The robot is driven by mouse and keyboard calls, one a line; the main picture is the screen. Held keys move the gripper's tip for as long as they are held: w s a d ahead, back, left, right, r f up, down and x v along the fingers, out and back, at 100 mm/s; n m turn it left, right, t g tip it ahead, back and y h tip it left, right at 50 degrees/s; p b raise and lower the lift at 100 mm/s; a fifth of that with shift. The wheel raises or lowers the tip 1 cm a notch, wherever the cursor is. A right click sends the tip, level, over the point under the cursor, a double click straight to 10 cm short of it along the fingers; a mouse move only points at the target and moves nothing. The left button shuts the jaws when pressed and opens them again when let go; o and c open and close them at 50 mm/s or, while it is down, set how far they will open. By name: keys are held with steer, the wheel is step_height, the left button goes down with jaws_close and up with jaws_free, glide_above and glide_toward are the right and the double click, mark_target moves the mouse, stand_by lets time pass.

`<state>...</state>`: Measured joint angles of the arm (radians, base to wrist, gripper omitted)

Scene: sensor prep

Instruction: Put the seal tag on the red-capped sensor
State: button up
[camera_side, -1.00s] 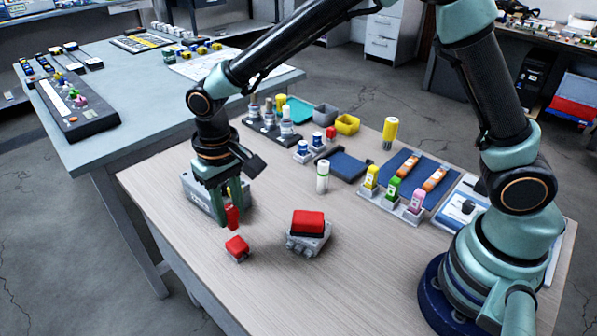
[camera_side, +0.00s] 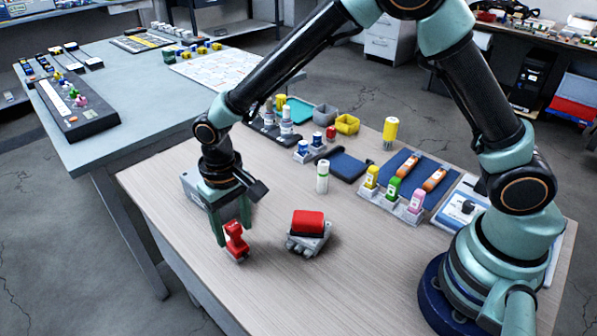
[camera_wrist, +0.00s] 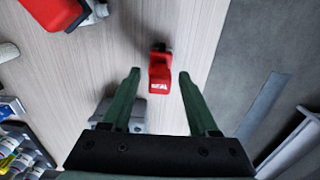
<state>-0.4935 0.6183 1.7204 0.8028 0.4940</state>
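The red seal tag (camera_side: 236,233), marked SEAL in the wrist view (camera_wrist: 159,86), is at the small red block on a grey base (camera_side: 238,255) near the table's left edge. It looks upright against or on that block; exact contact is unclear. My gripper (camera_side: 231,232) is low around the tag. In the wrist view my gripper (camera_wrist: 158,77) has its fingers apart, with gaps on both sides of the tag. A larger grey device with a red cap (camera_side: 308,221) stands to the right; its red top also shows in the wrist view (camera_wrist: 55,10).
A grey box (camera_side: 196,190) stands just behind my gripper. A white bottle with a green band (camera_side: 322,177) stands behind the red-capped device. A rack of coloured bottles (camera_side: 393,203) is at the right. The table front is clear.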

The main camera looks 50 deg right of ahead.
mark_target(233, 225)
step_height(233, 225, up, 12)
steer(key=s+d+r+t, duration=0.2)
steer(key=s+d, duration=0.3)
steer(key=d, duration=0.5)
steer(key=s+d+r+t, duration=0.3)
steer(key=s+d+r, duration=0.2)
steer(key=d, duration=0.6)
steer(key=shift+s+r+t, duration=0.25)
steer(key=shift+r+t, duration=0.05)
stand_by(0.6)
